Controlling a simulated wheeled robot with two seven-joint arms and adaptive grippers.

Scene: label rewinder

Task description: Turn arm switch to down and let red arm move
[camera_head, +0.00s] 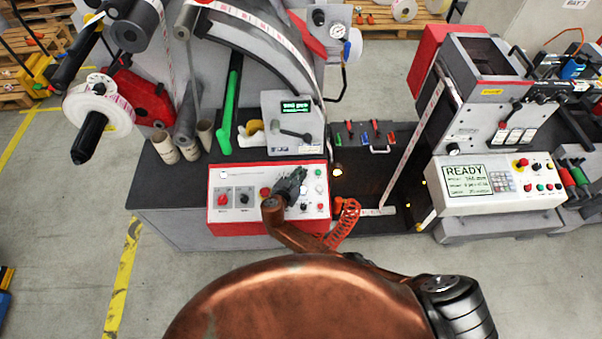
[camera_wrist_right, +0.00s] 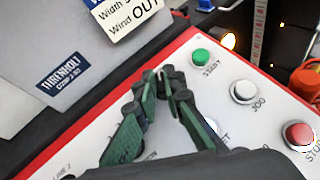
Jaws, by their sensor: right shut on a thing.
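The control panel (camera_head: 223,180) is white with a red edge and carries buttons and switches; it also fills much of the right wrist view (camera_wrist_right: 262,125). My right gripper (camera_head: 301,174) is over its right half. In the right wrist view the dark green fingers (camera_wrist_right: 164,78) come together at their tips on a small switch, left of the green START button (camera_wrist_right: 202,56). The fingers mostly hide the switch, so its position cannot be read. A red part (camera_head: 303,36) shows on the machine's upper right; I cannot tell if it is the red arm. My left gripper is not in view.
Several other buttons, including a white JOG button (camera_wrist_right: 243,91) and a red button (camera_wrist_right: 299,134), are close to the right gripper. A grey box with a lever (camera_head: 292,105) stands behind the panel. A second machine with a READY display (camera_head: 466,180) stands at right.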

